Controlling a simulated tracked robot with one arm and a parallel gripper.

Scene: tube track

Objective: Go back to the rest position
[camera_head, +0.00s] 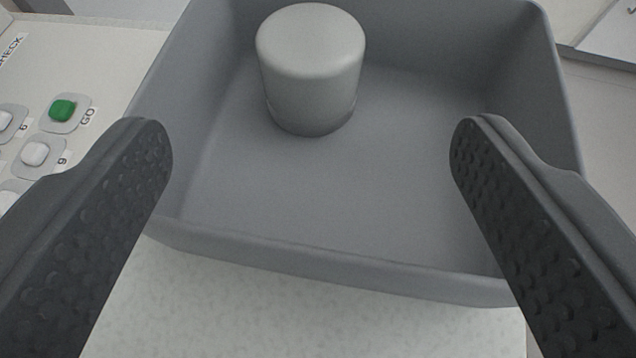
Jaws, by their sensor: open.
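My gripper (312,140) is open, its two dark, dimpled fingers wide apart at the left and right of the view. Nothing is between the fingers. Ahead of and below them is a grey open tray (330,262). A light grey cylinder (311,62) with a rounded top edge stands upright inside the tray, toward its back. It is apart from both fingers. My rest position cannot be told from this view.
A pale panel at the left carries a green button (62,109) marked GO and several white buttons (35,153). A pale speckled surface (330,330) lies in front of the tray. A white sheet (612,32) shows at the upper right.

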